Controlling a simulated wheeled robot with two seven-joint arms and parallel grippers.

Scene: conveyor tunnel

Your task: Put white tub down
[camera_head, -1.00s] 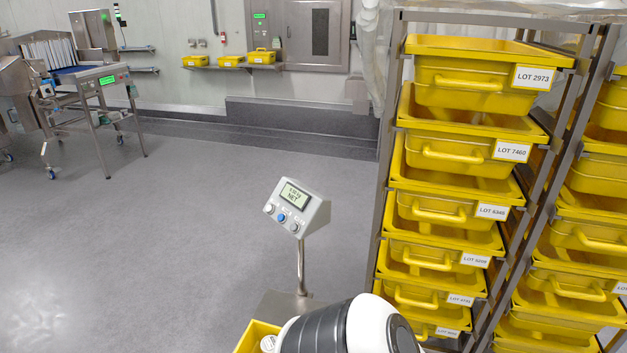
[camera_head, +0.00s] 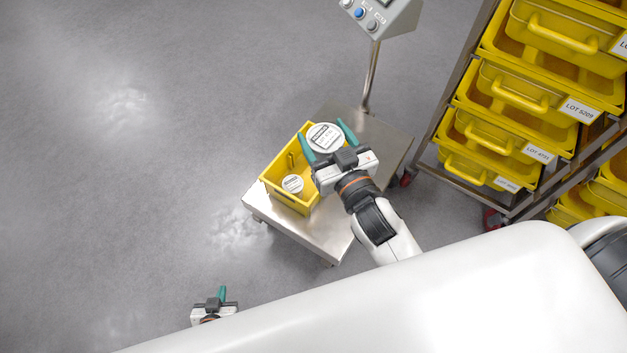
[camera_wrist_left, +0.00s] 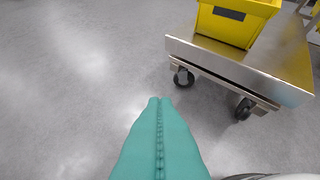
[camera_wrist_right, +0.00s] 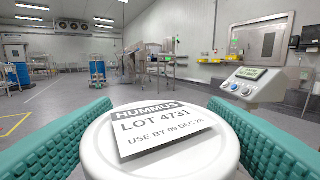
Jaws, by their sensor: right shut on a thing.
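My right gripper (camera_head: 333,136) is shut on a white tub (camera_head: 324,137) with a printed lid label. In the right wrist view the tub (camera_wrist_right: 160,145) sits upright between the teal fingers, its label reading HUMMUS LOT 4731. In the head view the tub is over the far right part of a yellow crate (camera_head: 283,198); its height above the crate floor cannot be told. A second white tub (camera_head: 292,184) stands in the crate's near part. My left gripper (camera_head: 216,296) is low at the left, empty, its fingertips together in the left wrist view (camera_wrist_left: 160,100).
The crate stands on a steel scale platform (camera_head: 330,240) with castors and a display (camera_head: 380,14) on a post. A rack of yellow lot-labelled crates (camera_head: 510,95) stands close on the right. The floor (camera_head: 110,190) at left is clear.

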